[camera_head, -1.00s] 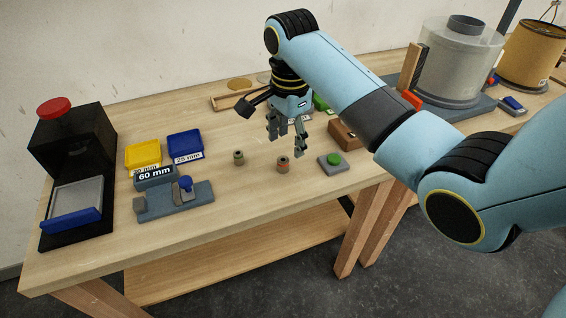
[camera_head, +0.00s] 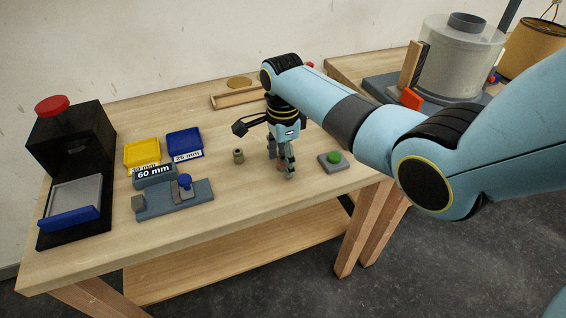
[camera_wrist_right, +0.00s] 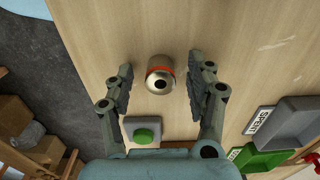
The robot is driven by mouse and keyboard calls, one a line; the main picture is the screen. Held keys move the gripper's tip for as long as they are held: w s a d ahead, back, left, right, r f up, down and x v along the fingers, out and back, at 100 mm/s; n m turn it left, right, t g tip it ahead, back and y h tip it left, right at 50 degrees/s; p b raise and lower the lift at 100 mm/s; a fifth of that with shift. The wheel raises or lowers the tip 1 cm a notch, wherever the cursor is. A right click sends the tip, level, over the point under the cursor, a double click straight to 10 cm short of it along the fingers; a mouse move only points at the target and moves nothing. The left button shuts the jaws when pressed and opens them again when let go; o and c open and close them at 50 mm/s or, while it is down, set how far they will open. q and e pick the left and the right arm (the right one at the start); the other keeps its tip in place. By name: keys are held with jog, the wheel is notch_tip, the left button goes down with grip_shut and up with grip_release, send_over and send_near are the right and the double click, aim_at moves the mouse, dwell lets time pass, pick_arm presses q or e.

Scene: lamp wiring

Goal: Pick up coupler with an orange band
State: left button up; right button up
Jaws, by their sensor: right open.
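The coupler with an orange band (camera_wrist_right: 160,77) stands on the wooden table, seen from above in the right wrist view. My right gripper (camera_wrist_right: 160,82) is open, with one finger on each side of the coupler and a gap visible on both sides. In the head view my right gripper (camera_head: 283,168) points down at the tabletop and mostly hides this coupler. A second small coupler (camera_head: 238,156) stands to the left, apart from the gripper. My left gripper is not in view.
A grey block with a green button (camera_head: 333,160) sits close to the right of the gripper. A grey fixture (camera_head: 175,200), yellow tray (camera_head: 142,153), blue tray (camera_head: 185,143) and black press (camera_head: 75,165) stand to the left. The table front is clear.

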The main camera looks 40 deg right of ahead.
jog(key=shift+f, duration=0.1)
jog(key=c, duration=1)
